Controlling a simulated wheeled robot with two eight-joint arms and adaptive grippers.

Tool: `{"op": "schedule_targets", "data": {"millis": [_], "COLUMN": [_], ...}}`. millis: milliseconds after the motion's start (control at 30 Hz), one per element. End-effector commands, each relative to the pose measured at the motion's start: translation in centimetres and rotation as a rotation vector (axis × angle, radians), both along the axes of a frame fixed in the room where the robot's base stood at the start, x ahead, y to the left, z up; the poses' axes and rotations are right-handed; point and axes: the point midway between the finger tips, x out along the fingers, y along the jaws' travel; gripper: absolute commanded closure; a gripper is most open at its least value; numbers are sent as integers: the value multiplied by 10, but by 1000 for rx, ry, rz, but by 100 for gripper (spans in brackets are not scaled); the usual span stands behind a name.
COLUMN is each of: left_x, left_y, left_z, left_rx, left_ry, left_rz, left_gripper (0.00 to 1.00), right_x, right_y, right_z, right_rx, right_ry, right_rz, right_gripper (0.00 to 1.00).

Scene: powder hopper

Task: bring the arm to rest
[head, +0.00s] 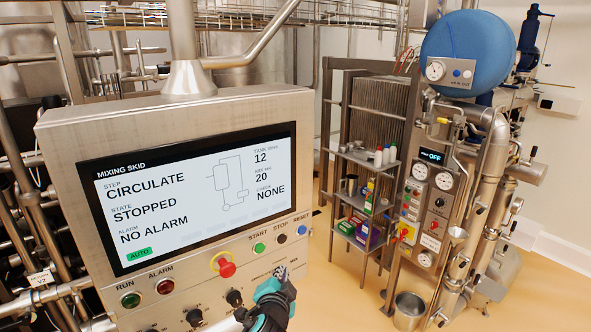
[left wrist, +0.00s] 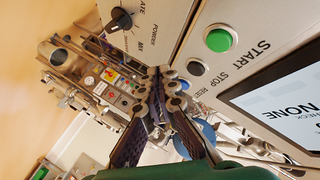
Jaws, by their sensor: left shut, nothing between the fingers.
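My left gripper (head: 281,272) shows at the bottom middle of the head view, in front of the lower right of the control panel (head: 60,150). In the left wrist view its fingers (left wrist: 163,75) are together and empty, with the panel face beside them. I cannot tell how wide the gap to the panel is. The panel's screen (head: 195,200) reads CIRCULATE, STOPPED and NO ALARM. The green START button (head: 259,248), STOP button (head: 282,239) and RESET button (head: 302,230) are above the gripper. My right gripper is in neither view.
A red emergency button (head: 226,268) and black knobs (head: 234,298) are on the panel near the gripper. To the right stand a shelf rack (head: 350,155), a machine with a blue vessel (head: 466,50) and a metal bucket (head: 408,312). Yellow floor between is clear.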

Motion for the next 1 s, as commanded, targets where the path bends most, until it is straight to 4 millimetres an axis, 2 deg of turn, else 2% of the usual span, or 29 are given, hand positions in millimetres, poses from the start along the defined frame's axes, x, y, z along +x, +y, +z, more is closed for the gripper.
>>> {"op": "schedule_targets", "data": {"millis": [33,200,300,400,533,600,700,800,1000], "left_x": [-13,-70,-109,-150,-197,-216,-234,-242,-243], "left_y": [23,87,114,131,139,140,139,137,137], "left_z": [-35,-120,-172,-224,-281,-303,-322,-329,-327], "left_rx": [-42,-229,-343,-456,-587,-640,-693,-719,-724], "left_ry": [40,207,305,400,507,550,594,614,619], "left_rz": [53,241,342,433,523,556,586,599,602], "left_gripper": [100,100,100,100,100,100,100,100,100], "right_x": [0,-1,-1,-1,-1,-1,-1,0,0], "right_y": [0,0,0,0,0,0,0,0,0], "right_z": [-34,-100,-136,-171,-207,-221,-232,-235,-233], "right_rx": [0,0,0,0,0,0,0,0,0], "right_ry": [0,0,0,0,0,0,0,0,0], "right_rz": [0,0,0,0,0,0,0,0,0], "right_gripper": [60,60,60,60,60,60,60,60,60]}}
